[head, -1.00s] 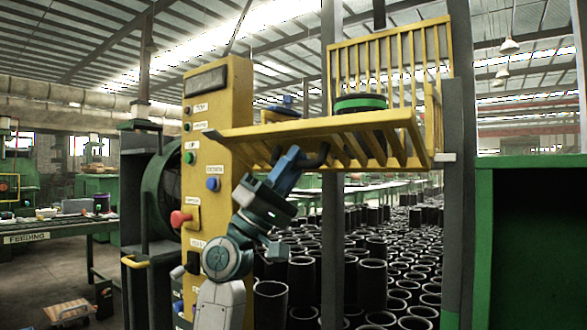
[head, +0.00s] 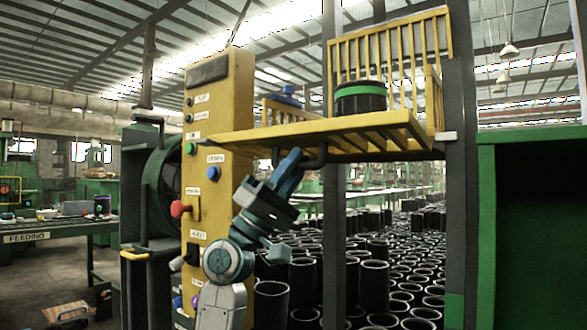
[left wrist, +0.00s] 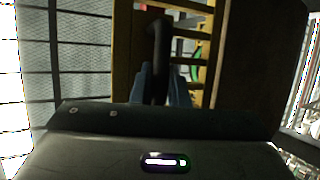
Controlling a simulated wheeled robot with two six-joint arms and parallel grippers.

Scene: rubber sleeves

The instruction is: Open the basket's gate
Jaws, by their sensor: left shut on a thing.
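The yellow basket (head: 391,48) hangs on a dark post, its barred back upright. Its gate (head: 395,126), a yellow barred panel, is folded out toward me and lies nearly level. A black handle (head: 317,157) is on the gate's underside. My left gripper (head: 293,160) reaches up from below and is shut on the handle; the left wrist view shows the fingers (left wrist: 160,84) on either side of the handle's black bar (left wrist: 160,45). A black cylinder with a green band (head: 360,98) stands upright in the basket. My right gripper is not in view.
A yellow control panel (head: 222,110) with buttons and a red knob (head: 180,209) stands close to the left of my arm. Many black sleeves (head: 373,285) stand below and behind. A green cabinet (head: 533,230) is at the right. A blue-topped object (head: 287,96) shows behind the gate.

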